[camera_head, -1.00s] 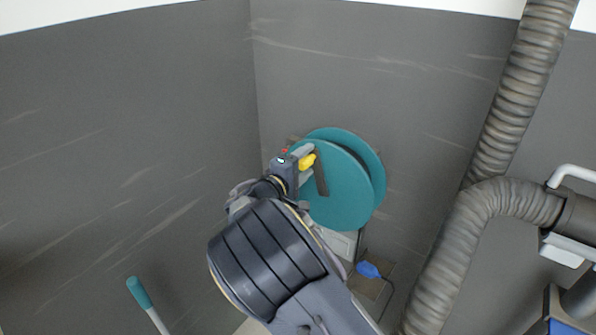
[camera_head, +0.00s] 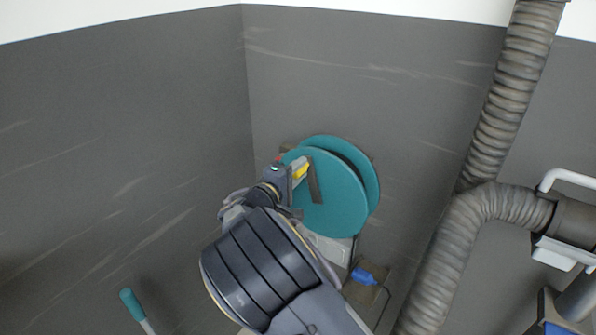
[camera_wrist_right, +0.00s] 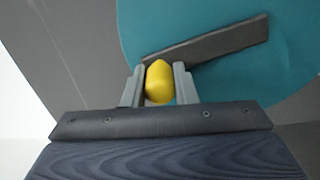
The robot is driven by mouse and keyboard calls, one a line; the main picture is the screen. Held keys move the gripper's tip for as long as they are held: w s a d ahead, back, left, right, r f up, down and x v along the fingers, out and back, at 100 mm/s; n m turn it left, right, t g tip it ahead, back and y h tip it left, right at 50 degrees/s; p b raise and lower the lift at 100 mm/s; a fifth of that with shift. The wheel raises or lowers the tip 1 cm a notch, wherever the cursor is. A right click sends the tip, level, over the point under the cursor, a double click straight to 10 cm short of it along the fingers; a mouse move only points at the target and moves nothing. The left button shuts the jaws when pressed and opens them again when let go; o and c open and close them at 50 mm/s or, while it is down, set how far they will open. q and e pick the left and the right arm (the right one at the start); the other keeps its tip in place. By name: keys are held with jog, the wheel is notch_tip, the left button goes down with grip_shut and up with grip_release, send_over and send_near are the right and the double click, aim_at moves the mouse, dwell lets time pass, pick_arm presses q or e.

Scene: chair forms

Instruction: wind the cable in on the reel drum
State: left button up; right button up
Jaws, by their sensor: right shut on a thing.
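The teal reel drum (camera_head: 338,202) stands against the grey wall in the corner; its flange also fills the upper part of the right wrist view (camera_wrist_right: 215,25). A dark crank arm (camera_wrist_right: 215,45) lies across the flange and carries a yellow handle (camera_wrist_right: 159,82). My right gripper (camera_head: 299,172) is shut on the yellow handle, one finger on each side of it. The cable (camera_head: 353,250) runs down from the drum, and a blue plug (camera_head: 364,275) sits low beneath it. Cable on the drum is mostly hidden between the flanges. My left gripper is not in view.
A ribbed grey hose (camera_head: 455,245) runs up the wall right of the reel. A white bent handle (camera_head: 570,178) is at the right edge. A teal-ended stick (camera_head: 132,303) stands at lower left. The wall left of the reel is bare.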

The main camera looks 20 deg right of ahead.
jog(key=o, duration=0.4)
jog(key=shift+w+a+f+b, duration=0.45)
jog(key=shift+w+a+f, duration=0.2)
jog(key=shift+w, duration=0.15)
jog(key=shift+w+a+f+b, duration=0.4)
jog(key=shift+w+a+f, duration=0.25)
jog(key=shift+w, duration=0.15)
jog(key=f+b, duration=0.1)
jog(key=w+a+f, duration=0.1)
jog(key=w+f+b, duration=0.1)
jog(key=shift+w+a+f+b, duration=0.15)
jog(key=shift+a+f+b, duration=0.1)
jog(key=shift+a+b, duration=0.1)
